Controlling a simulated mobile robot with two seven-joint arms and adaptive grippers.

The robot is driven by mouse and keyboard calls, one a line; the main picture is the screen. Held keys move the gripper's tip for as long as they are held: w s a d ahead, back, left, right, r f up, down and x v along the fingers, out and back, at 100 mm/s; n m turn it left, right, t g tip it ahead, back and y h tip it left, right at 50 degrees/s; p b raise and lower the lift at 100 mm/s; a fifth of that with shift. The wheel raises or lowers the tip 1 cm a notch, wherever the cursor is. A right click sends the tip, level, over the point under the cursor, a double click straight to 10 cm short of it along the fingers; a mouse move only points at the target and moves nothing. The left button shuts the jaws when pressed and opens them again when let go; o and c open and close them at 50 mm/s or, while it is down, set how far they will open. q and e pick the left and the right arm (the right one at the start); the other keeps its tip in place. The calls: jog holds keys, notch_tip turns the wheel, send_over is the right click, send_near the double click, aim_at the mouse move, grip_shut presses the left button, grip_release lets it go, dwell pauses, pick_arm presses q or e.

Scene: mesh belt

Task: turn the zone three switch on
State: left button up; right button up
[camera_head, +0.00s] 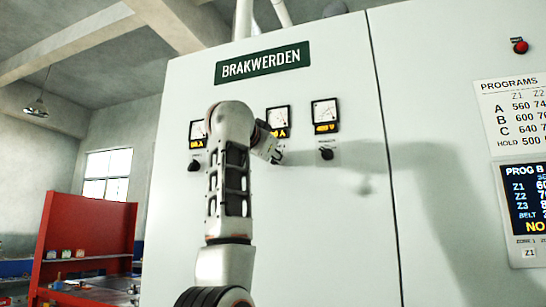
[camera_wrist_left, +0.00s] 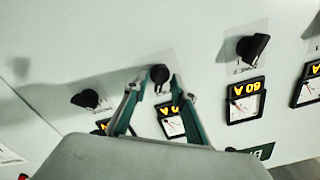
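A row of black rotary switches sits under the meters on the pale cabinet (camera_head: 300,220). In the left wrist view, which is upside down, one switch (camera_wrist_left: 158,73) is between the fingertips of my left gripper (camera_wrist_left: 158,79). The fingers are open either side of it, with narrow gaps. By the row's order it looks like the third from the left in the head view; its label is not legible. The right gripper is not in view.
Neighbouring switches stand on both sides, one (camera_wrist_left: 85,98) to the left and one (camera_wrist_left: 253,47) to the right in the wrist view. A programs sheet (camera_head: 515,115) and a display (camera_head: 525,200) are on the right panel. A red rack (camera_head: 85,225) stands at left.

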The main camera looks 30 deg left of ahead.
pick_arm(q)
jog(key=v, duration=1.2)
dwell(0.4)
